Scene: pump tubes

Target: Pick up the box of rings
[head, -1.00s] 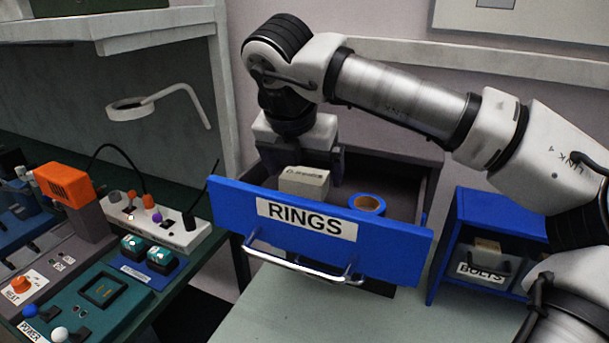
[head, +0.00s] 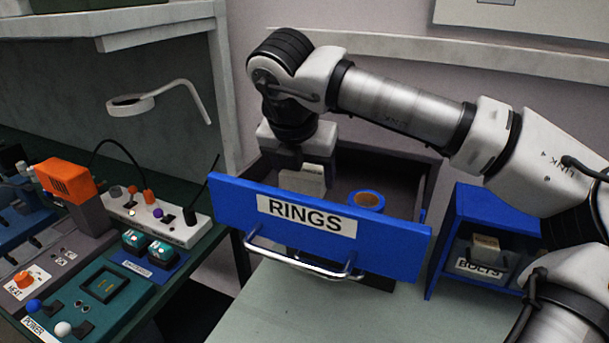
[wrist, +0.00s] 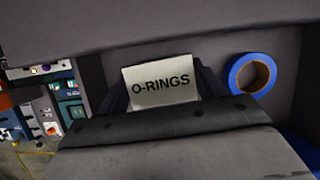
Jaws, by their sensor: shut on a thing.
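The box of rings (head: 303,180) is a pale box inside the open blue-fronted drawer (head: 390,240) labelled RINGS. In the wrist view the box (wrist: 162,84) shows its O-RINGS label, with a dark finger on each side of it. My gripper (head: 312,165) reaches down into the drawer from above and is shut on the box. The lower part of the box is hidden behind the drawer front in the head view.
A blue tape roll (head: 367,200) lies in the drawer, right of the box. A blue cabinet (head: 490,215) with a BOLTS bin stands at right. A workbench with a power strip (head: 155,215) and devices is at left.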

